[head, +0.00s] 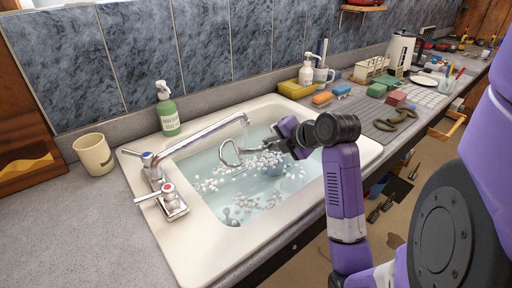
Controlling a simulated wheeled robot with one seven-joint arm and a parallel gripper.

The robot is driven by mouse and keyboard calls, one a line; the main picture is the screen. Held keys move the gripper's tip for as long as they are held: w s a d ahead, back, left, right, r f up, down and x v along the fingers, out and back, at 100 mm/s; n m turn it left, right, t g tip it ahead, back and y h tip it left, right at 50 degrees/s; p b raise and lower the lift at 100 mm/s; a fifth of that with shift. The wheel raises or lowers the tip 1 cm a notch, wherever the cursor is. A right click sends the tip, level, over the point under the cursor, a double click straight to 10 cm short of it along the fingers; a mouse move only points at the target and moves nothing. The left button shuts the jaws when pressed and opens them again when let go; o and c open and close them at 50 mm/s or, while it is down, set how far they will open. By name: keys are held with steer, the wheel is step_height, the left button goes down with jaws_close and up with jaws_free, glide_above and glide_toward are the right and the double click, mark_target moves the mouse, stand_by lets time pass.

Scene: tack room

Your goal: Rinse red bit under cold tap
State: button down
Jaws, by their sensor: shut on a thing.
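My gripper (287,146) is over the sink (262,222), shut on a silvery metal bit (231,153). The bit's ring sticks out to the left, just above or at the water; I cannot tell which. No red shows on the bit, and its held end is hidden by my gripper. The chrome spout (207,131) reaches over the basin, its mouth close above and behind the bit. The blue-marked cold tap (149,160) stands at the sink's left rim, behind the red-marked tap (168,190). I cannot clearly tell whether water runs.
The basin holds water with white foam. A green soap bottle (167,112) stands behind the sink and a beige mug (93,154) to its left. Sponges (322,98), a yellow tub (294,90) and a dark green curved item (396,121) lie right. The front-left counter is clear.

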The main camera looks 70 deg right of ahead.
steer(key=shift+w+a, duration=0.1)
steer(key=shift+a, duration=0.1)
steer(key=shift+w+a, duration=0.2)
steer(key=shift+a, duration=0.1)
steer(key=shift+w+a, duration=0.2)
steer(key=shift+a, duration=0.1)
steer(key=shift+w+a, duration=0.15)
steer(key=shift+a, duration=0.1)
steer(key=shift+w+d+b, duration=0.15)
steer(key=shift+w+d, duration=0.05)
steer(key=shift+d, duration=0.4)
steer(key=shift+w+d+b, duration=0.15)
steer(key=shift+d, duration=0.45)
steer(key=shift+s+a, duration=0.15)
steer(key=shift+s, duration=0.1)
stand_by(0.7)
steer(key=shift+s+a, duration=0.2)
steer(key=shift+s, duration=0.1)
steer(key=shift+s+a, duration=0.3)
steer(key=shift+s, duration=0.2)
steer(key=shift+s+a, duration=0.3)
steer(key=shift+s, duration=0.2)
